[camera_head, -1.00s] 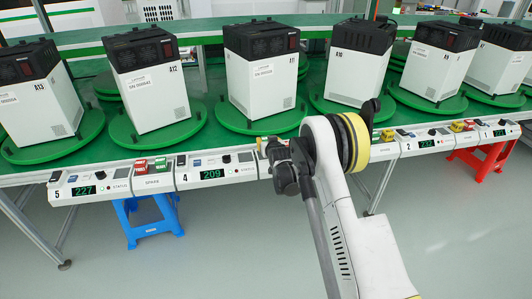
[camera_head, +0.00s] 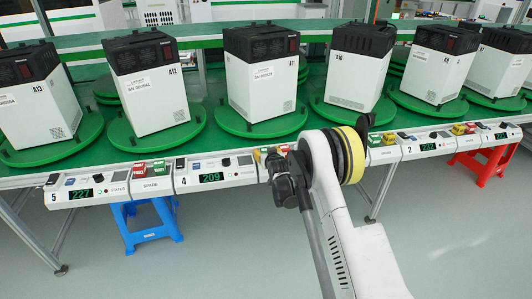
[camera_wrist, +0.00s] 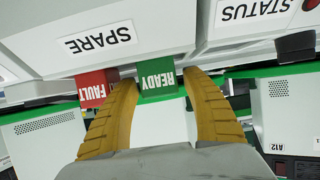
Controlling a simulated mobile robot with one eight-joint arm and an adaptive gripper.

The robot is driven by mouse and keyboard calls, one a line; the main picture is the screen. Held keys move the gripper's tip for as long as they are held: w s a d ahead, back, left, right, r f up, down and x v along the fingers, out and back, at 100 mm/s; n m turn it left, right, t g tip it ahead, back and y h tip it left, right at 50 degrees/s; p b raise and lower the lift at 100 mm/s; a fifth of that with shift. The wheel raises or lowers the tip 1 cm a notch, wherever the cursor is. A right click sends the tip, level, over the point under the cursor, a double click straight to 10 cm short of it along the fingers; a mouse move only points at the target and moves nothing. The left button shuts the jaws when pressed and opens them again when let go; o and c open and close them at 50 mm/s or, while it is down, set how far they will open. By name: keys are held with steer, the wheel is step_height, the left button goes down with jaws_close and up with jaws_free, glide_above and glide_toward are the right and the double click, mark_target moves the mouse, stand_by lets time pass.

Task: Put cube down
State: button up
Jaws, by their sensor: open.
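In the wrist view, the green cube (camera_wrist: 157,82) marked READY is at the edge of the white panel marked SPARE (camera_wrist: 100,38). My gripper (camera_wrist: 160,79) is open, with one yellow finger on each side of the green cube. The fingers are very close to its sides; I cannot tell whether they touch. A red cube (camera_wrist: 93,88) marked FAULT is just left of the left finger. In the head view my own arm covers most of my gripper and the spot where it works.
In the head view, white boxes with black tops stand on green turntables (camera_head: 262,128) along the line. Control panels (camera_head: 215,176) run along its front edge, with other red and green cubes (camera_head: 158,167) on one. Blue (camera_head: 148,222) and red (camera_head: 483,158) stools stand below. The foreground floor is open.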

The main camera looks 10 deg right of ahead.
steer(key=shift+s+r, duration=0.2)
steer(key=shift+r, duration=0.05)
steer(key=s+r+g+p, duration=0.3)
steer(key=s+r+p, duration=0.1)
steer(key=s+r, duration=2.1)
steer(key=s+g, duration=0.3)
steer(key=s, duration=2.5)
steer(key=shift+s+g, duration=0.3)
steer(key=shift+s, duration=0.1)
